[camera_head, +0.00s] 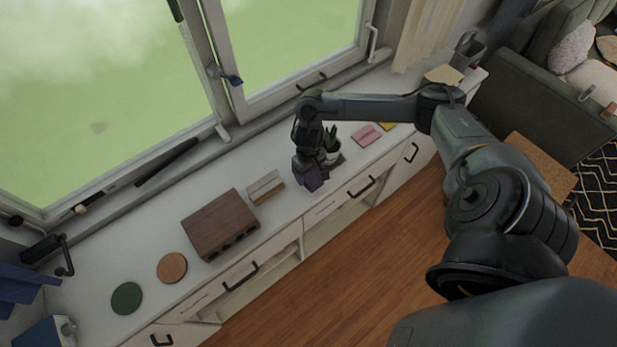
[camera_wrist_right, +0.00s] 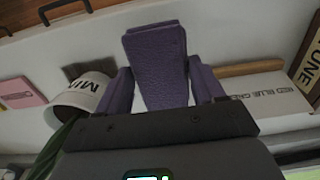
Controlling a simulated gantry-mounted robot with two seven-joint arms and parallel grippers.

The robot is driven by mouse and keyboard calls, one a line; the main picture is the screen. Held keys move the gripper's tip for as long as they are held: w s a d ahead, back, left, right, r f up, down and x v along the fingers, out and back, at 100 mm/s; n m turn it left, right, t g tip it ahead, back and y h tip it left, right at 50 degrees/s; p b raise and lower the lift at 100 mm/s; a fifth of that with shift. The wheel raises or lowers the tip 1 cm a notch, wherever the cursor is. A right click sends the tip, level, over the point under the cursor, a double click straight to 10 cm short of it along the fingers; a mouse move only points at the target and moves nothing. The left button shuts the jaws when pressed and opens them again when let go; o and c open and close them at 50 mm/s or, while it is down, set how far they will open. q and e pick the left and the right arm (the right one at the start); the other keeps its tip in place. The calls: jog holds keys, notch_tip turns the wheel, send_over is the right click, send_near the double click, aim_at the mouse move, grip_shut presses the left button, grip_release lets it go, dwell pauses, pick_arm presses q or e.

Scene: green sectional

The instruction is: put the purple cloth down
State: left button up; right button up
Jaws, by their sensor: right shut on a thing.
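The purple cloth (camera_head: 312,183) hangs from my right gripper (camera_head: 308,171), which is shut on it over the front part of the white counter (camera_head: 227,176). In the right wrist view the purple cloth (camera_wrist_right: 157,62) shows as a middle panel with purple folds on both sides, hiding the fingertips. I cannot tell whether the cloth touches the counter. My left gripper is not in view.
A potted plant (camera_head: 331,151) stands just right of the gripper. A small light box (camera_head: 265,187) and a brown wooden block (camera_head: 220,225) lie to the left, then brown (camera_head: 172,268) and green (camera_head: 126,298) discs. A pink card (camera_head: 366,135) lies right. Windows line the back.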

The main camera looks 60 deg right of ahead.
aim_at(309, 174)
jog(key=shift+w+d+f, duration=0.1)
jog(key=shift+w+f, duration=0.05)
jog(key=shift+f, duration=0.65)
jog(key=shift+f+p, duration=0.65)
jog(key=shift+p, duration=0.1)
jog(key=shift+f, duration=0.45)
jog(key=o, duration=0.9)
jog(key=shift+o, duration=0.2)
jog(key=shift+f, duration=0.1)
